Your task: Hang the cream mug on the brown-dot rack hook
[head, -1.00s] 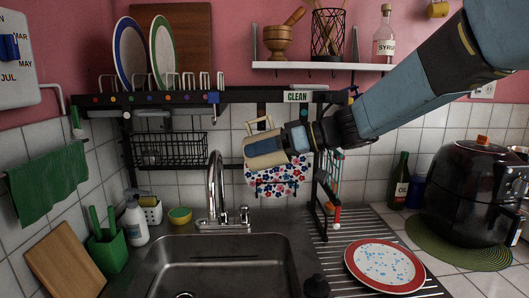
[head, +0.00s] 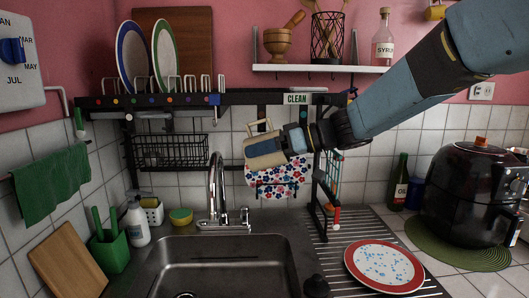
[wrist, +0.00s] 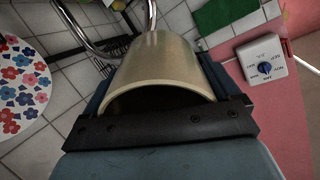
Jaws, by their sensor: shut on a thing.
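The cream mug (head: 268,161) is in my gripper (head: 265,147), in front of the rack's right half and above the sink's right side. Its handle points up in the head view. In the wrist view the mug (wrist: 160,65) lies between the fingers, its open rim towards the camera. The black rack (head: 225,99) spans above the sink and has a row of coloured dots along its front bar. I cannot make out which dot is brown. The mug hangs below bar height, apart from the bar.
A flowered item (head: 280,178) is right behind and below the mug. The faucet (head: 217,185) rises to its left. A wire basket (head: 170,150) hangs at left; plates (head: 131,55) stand on top. A red-rimmed plate (head: 384,266) and an air fryer (head: 478,190) are at right.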

